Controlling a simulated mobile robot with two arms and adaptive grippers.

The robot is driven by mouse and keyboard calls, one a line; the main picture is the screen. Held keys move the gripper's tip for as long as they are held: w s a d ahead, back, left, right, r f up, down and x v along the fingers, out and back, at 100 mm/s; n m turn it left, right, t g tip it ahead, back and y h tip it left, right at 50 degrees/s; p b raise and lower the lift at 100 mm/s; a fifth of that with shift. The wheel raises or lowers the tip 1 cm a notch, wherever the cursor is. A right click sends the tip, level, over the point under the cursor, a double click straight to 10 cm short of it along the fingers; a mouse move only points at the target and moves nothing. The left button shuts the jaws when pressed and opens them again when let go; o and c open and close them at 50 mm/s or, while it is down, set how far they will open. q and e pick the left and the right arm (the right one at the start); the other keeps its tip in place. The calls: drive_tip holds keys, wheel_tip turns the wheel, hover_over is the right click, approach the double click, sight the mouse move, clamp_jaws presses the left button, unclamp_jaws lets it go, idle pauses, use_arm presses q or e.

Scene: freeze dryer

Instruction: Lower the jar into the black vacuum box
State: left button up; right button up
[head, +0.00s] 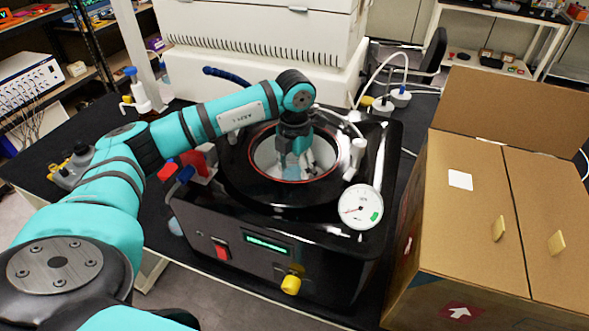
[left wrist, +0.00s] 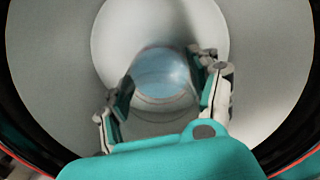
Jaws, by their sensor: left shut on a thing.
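The black vacuum box (head: 195,222) stands on the dark bench, with a round red-rimmed opening in its top. My left gripper (head: 293,163) points down inside that opening. In the left wrist view my left gripper (left wrist: 160,88) has its two fingers on either side of the jar (left wrist: 160,72), a clear bluish round thing. The gripper is shut on the jar, which is inside the pale round chamber (left wrist: 262,60). Whether the jar touches the chamber floor cannot be told. In the head view the jar is mostly hidden by the gripper. My right gripper is not in view.
A round gauge (head: 361,207), a white valve (head: 355,160) and a red and blue fitting (head: 190,165) stand around the opening. A large cardboard box (head: 480,200) is close on the right. A white machine (head: 260,75) stands behind.

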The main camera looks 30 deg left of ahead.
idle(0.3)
use_arm(q)
drive_tip(key=o, duration=1.6)
drive_tip(key=shift+f, duration=0.1)
drive_tip(key=shift+o, duration=0.2)
drive_tip(key=shift+r+p, duration=0.6)
drive_tip(key=shift+r, duration=0.35)
wheel_tip(320, 180, up, 14)
drive_tip(key=p, duration=0.9)
